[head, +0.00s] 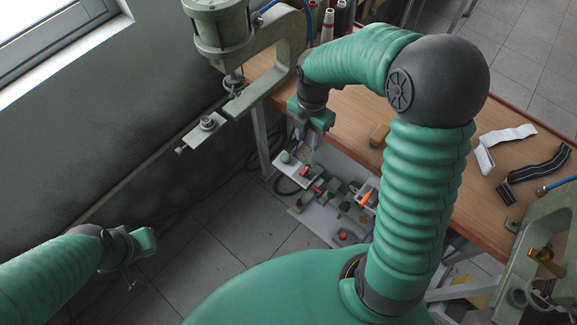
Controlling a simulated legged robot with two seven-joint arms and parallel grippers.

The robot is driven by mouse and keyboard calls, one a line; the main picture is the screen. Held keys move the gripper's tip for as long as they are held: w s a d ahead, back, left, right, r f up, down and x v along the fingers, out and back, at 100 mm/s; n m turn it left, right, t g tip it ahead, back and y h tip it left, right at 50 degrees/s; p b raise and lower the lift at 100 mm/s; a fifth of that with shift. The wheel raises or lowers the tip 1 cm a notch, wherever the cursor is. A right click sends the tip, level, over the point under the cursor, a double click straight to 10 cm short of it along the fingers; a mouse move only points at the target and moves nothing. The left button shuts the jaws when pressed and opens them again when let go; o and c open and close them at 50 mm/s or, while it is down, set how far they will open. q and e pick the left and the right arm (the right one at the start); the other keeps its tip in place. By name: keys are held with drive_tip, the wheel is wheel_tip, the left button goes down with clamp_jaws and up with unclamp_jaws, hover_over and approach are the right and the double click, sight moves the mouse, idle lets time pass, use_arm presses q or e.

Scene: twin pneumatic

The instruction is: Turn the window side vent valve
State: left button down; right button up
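Pneumatic parts sit on a light board (312,216) low beside the bench. Small red parts show there: one on the window side (306,171), one just below it (317,188), and a round red one (342,236) lower down. I cannot tell for sure which is the window side vent valve. My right gripper (308,151) points down from the bench edge, just above the window-side red part. Contact with it cannot be made out, and its fingers are too small to judge. My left gripper (131,281) hangs over the floor at lower left, away from the parts.
A green press (222,32) stands at the bench's window end; a second green machine (546,245) is at the right. The wooden bench (345,113) carries dark spools, a small brown block (379,134) and strips (537,173). Floor between my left arm and the board is clear.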

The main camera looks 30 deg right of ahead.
hover_over(304, 169)
wheel_tip(304, 169, down, 6)
drive_tip(key=f, duration=1)
drive_tip(key=shift+s+d+f, duration=0.15)
drive_tip(key=shift+d+f, duration=0.05)
drive_tip(key=shift+a, duration=0.3)
drive_tip(key=shift+c, duration=0.7)
drive_tip(key=shift+d, duration=0.15)
clamp_jaws()
